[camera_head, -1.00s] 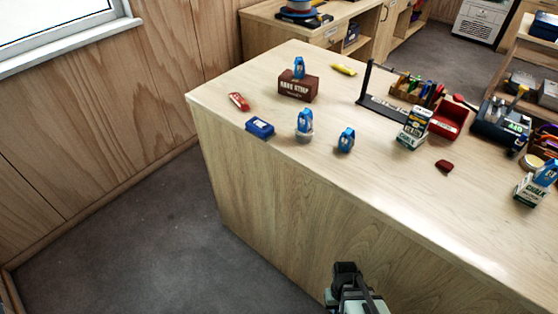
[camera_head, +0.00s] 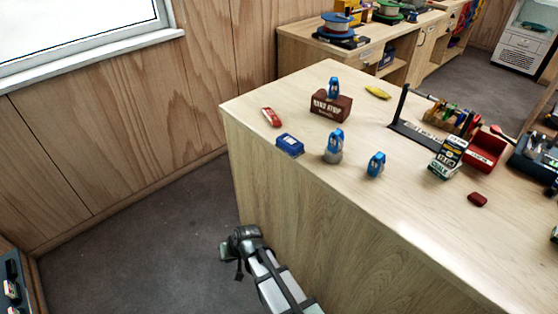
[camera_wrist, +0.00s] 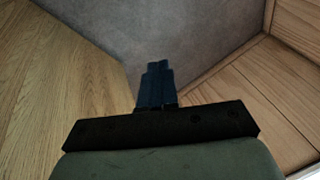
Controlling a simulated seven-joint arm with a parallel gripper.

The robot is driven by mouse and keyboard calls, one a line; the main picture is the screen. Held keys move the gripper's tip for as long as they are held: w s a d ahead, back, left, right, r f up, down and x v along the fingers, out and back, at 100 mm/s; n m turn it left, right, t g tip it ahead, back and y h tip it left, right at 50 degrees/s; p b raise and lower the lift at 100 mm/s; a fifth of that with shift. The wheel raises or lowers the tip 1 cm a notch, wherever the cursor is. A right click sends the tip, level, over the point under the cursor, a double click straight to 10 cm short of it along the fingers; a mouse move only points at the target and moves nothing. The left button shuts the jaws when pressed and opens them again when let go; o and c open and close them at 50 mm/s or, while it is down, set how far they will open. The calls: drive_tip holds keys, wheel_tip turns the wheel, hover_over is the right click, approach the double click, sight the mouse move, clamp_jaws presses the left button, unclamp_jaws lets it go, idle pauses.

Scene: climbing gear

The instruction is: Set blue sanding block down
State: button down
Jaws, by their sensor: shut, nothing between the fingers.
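The blue sanding block (camera_head: 289,144) appears to be the low blue block with a pale label, lying flat near the left front edge of the wooden worktop (camera_head: 290,190). My gripper (camera_head: 229,256) is well apart from it, off the worktop's left side and over the grey floor. In the wrist view my gripper's dark fingers (camera_wrist: 155,85) are together and empty. The wrist view shows only floor and wooden panels beyond them, with no block.
A red tool (camera_head: 271,117) lies behind the block. A brown block (camera_head: 330,105) carries a blue device. Two more blue devices (camera_head: 335,142) (camera_head: 376,164) stand to the right. A dark stand (camera_head: 405,125) and red bin (camera_head: 484,150) are farther right. The front middle worktop is clear.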

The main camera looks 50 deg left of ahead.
drive_tip(key=s+a+r+m+y, duration=0.1)
drive_tip(key=s+a+r+y, duration=0.35)
drive_tip(key=a+r, duration=0.45)
drive_tip(key=s+a+r+m+y, duration=0.1)
drive_tip(key=s+a+r+y, duration=0.3)
drive_tip(key=a+r, duration=0.6)
drive_tip(key=w+a+r+m+t+y, duration=0.4)
drive_tip(key=a+r+m+t+y, duration=0.15)
drive_tip(key=a+r, duration=0.45)
drive_tip(key=w+d+r+m+t+h, duration=0.1)
drive_tip(key=w+r+m+t+h, duration=0.1)
drive_tip(key=w+r+m+t, duration=0.45)
drive_tip(key=m+t+h, duration=0.6)
drive_tip(key=m+h, duration=1.6)
drive_tip(key=h, duration=0.3)
approach(292, 153)
drive_tip(key=shift+x, duration=3)
